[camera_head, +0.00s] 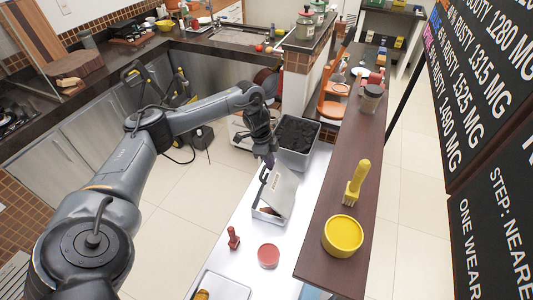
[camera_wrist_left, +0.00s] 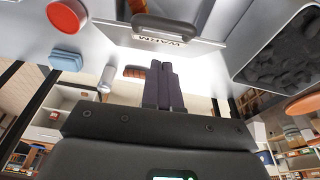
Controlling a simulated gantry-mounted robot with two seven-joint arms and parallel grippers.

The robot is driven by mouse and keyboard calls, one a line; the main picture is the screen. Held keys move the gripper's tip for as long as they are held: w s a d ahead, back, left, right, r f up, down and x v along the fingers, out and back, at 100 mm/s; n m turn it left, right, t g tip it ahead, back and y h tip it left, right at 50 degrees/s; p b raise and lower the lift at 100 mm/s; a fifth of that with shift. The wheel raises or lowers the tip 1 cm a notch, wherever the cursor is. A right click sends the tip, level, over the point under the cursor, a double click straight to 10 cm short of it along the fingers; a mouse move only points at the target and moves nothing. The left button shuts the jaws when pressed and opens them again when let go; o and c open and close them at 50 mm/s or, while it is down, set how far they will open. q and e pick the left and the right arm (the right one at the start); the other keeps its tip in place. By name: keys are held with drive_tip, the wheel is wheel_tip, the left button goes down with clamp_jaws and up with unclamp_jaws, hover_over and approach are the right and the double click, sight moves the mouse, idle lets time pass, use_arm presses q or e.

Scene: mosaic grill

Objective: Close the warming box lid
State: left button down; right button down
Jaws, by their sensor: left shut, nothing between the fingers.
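The warming box (camera_head: 268,217) stands on the white counter in the middle of the head view. Its pale lid (camera_head: 283,188) is raised and tilted, and something brownish shows inside the box. In the left wrist view a panel carries the word "WARM" (camera_wrist_left: 160,37) with a grey handle (camera_wrist_left: 172,25) near it. My left gripper (camera_head: 269,162) is at the top edge of the lid, pointing down. Its dark fingers (camera_wrist_left: 162,72) are together and empty, just short of the labelled panel in the wrist view. I cannot tell whether they touch the lid. My right gripper is not visible.
A grey bin of dark coals (camera_head: 296,134) stands just behind the box. A red bottle (camera_head: 234,239), a red round dish (camera_head: 268,255) and a tray (camera_head: 222,287) are in front.

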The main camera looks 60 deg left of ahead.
sight(264, 170)
use_arm(q)
drive_tip(key=shift+s+a+f, duration=0.35)
drive_tip(key=shift+a+f, duration=0.1)
drive_tip(key=shift+f, duration=0.35)
drive_tip(key=shift+s+a+f, duration=0.3)
drive_tip(key=shift+a+f, duration=0.1)
drive_tip(key=shift+f, duration=0.35)
drive_tip(key=s+a+f+t+h+b, duration=0.2)
drive_tip(key=a+f+b, duration=0.1)
drive_tip(key=f+b, duration=0.3)
drive_tip(key=s+a+f+t+h+b, duration=0.2)
drive_tip(key=f+b, duration=0.3)
drive_tip(key=f, duration=0.3)
drive_tip(key=shift+s+a+t+h+b, duration=0.4)
drive_tip(key=shift+s+a+h, duration=0.25)
drive_tip(key=shift+s+h, duration=0.15)
drive_tip(key=shift+r, duration=0.15)
